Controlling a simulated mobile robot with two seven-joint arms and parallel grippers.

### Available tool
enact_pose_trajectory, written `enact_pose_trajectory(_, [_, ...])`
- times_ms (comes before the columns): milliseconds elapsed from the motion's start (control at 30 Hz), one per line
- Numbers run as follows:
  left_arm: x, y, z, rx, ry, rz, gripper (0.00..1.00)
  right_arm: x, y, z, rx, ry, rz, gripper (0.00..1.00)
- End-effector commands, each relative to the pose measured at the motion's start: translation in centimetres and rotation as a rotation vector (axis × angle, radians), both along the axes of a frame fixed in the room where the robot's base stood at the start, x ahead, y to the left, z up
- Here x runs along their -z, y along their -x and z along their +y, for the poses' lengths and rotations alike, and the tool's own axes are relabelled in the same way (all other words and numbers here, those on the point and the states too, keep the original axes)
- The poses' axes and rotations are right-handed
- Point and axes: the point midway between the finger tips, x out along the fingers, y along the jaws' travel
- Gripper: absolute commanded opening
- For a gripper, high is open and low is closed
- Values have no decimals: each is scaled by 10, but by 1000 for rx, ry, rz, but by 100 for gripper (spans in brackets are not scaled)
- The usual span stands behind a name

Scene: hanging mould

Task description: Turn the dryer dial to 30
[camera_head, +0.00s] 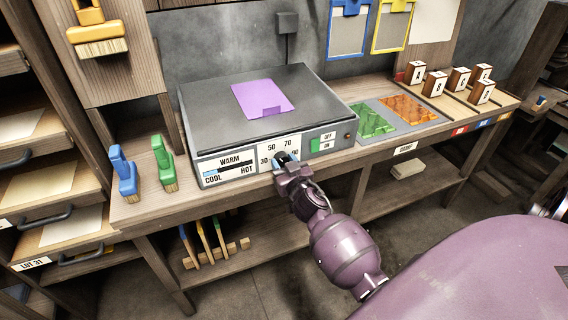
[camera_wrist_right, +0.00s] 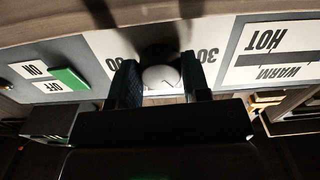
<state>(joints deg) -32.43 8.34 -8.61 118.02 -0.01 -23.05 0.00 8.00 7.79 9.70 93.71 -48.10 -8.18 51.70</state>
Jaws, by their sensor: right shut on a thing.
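The dryer (camera_head: 211,101) is a flat grey box on the bench with a dark top and a light front panel. Its dial (camera_head: 281,155) sits on that panel among the printed numbers 30, 50, 70 and probably 90. My right gripper (camera_head: 286,163) is at the dial, shut on it. In the right wrist view, the dial's pale round face (camera_wrist_right: 161,78) is between the two dark fingers, with an upside-down 30 beside it. The gripper hides much of the dial in the head view, and I cannot tell which number it points to. My left gripper is not in view.
A purple sheet (camera_head: 262,98) lies on the dryer. A green OFF/ON switch (camera_head: 316,145) is right of the dial, a WARM gauge (camera_head: 229,169) left. Blue (camera_head: 124,176) and green (camera_head: 164,164) brushes stand left. Green and orange pieces and several small blocks are on the right.

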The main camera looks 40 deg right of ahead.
Motion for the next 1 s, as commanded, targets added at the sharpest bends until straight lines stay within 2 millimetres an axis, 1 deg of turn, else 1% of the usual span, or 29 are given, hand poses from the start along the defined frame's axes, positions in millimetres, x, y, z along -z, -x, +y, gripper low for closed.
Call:
enact_pose_trajectory(233, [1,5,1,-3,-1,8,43,0,0,-1,1,163,39,20])
enact_pose_trajectory(700, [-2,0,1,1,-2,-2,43,-1,1,-2,1,595,143,20])
enact_pose_trajectory(1000, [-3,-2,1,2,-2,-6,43,-1,0,-2,0,816,196,20])
